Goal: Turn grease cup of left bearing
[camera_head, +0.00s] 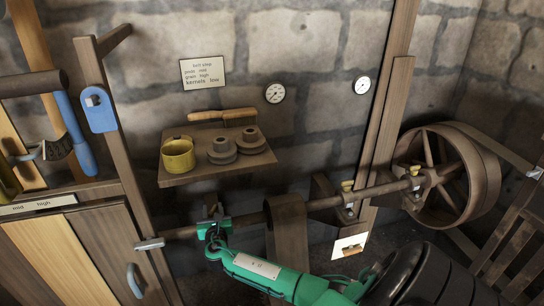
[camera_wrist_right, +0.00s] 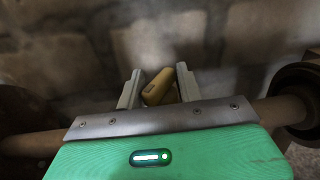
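My right gripper (camera_head: 214,211) is at the left end of the shaft, over the left bearing, which it mostly hides in the head view. In the right wrist view a brass-yellow grease cup (camera_wrist_right: 158,87) sits tilted between the two grey fingers of my right gripper (camera_wrist_right: 158,86). The fingers are apart, one on each side of the cup, with a narrow gap showing at each side. In the head view the cup is too small and covered to make out. My left gripper is not in view.
The shaft (camera_head: 252,219) runs right to a large pulley wheel (camera_head: 485,175). Other bearings carry yellow cups (camera_head: 347,186). A wooden cabinet (camera_head: 100,245) stands left.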

